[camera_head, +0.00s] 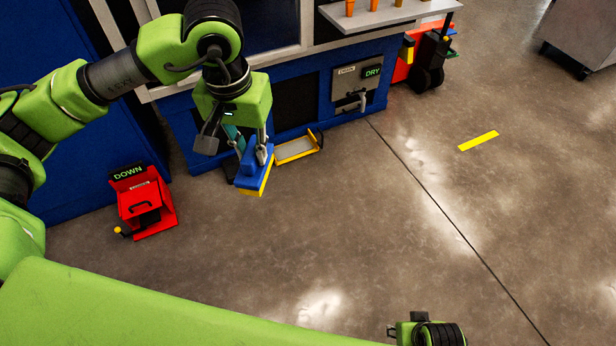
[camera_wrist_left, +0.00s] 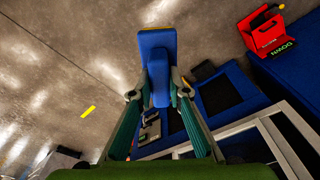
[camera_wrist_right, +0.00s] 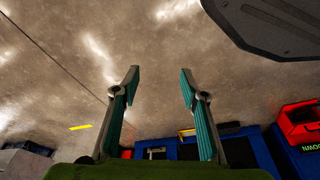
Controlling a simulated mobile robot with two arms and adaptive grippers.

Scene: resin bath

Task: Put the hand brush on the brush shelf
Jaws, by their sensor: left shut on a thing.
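The hand brush (camera_head: 252,172) is a blue block with a yellow underside. My left gripper (camera_head: 262,150) is shut on its blue grip and holds it in front of the blue cabinet. In the left wrist view the blue brush (camera_wrist_left: 156,45) sits between the fingertips of the left gripper (camera_wrist_left: 158,95). A pale tray with yellow edges (camera_head: 297,148) shows low at the cabinet, just right of the brush; I cannot tell whether it is the brush shelf. My right gripper (camera_wrist_right: 160,80) is open and empty above bare floor.
A red box marked DOWN (camera_head: 146,203) stands on the floor at left. The blue cabinet (camera_head: 290,137) carries a drain panel reading DRY (camera_head: 358,88). A grey shelf (camera_head: 385,14) above it holds orange cups. A red cart (camera_head: 425,60) stands beyond.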

